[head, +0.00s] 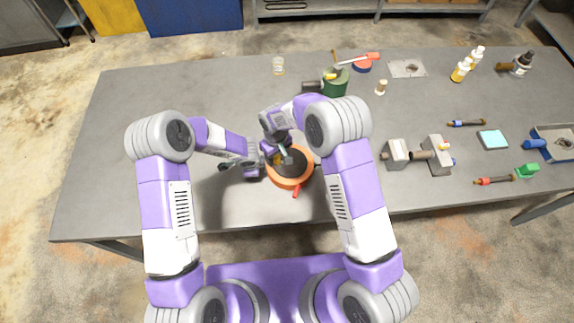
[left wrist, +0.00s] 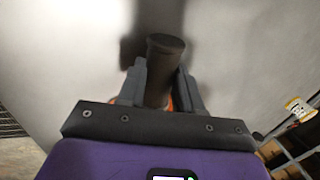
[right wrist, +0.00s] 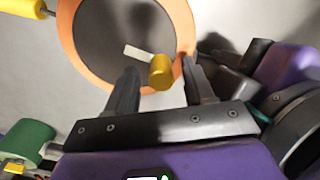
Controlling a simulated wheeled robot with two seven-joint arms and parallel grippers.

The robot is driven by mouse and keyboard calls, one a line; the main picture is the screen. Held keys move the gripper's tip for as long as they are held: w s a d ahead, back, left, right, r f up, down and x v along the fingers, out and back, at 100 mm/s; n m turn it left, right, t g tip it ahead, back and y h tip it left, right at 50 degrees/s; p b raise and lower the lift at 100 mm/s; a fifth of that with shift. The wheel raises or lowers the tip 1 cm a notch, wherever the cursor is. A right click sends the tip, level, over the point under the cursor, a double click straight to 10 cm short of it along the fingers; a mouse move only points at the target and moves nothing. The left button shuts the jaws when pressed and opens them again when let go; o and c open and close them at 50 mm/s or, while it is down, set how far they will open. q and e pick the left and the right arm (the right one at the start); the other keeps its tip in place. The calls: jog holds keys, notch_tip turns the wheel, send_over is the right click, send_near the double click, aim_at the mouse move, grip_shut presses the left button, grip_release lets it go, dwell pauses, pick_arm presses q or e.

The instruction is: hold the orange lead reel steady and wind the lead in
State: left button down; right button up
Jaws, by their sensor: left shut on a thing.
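The orange lead reel (head: 272,178) lies on the grey table in front of me, its dark centre partly hidden by my right arm. The right wrist view shows its orange rim (right wrist: 72,55) and a yellow crank knob (right wrist: 161,72). My left gripper (head: 255,167) is at the reel's left side. In the left wrist view its fingers (left wrist: 160,90) are shut on a dark round handle (left wrist: 165,45), with orange showing behind them. My right gripper (right wrist: 160,85) is above the reel, open, its fingers apart on either side of the knob. A short red piece (head: 296,191) shows at the reel's near edge.
A green drum (head: 336,86) stands behind, with a red-handled tool (head: 372,57) nearby. The table's left part is clear.

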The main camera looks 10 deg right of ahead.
pick_arm(q)
jog(key=shift+d, duration=0.1)
pick_arm(e)
jog(key=shift+a, duration=0.1)
jog(key=shift+r, duration=3.5)
pick_arm(q)
jog(key=c, duration=0.7)
grip_release()
jog(key=shift+r, duration=0.1)
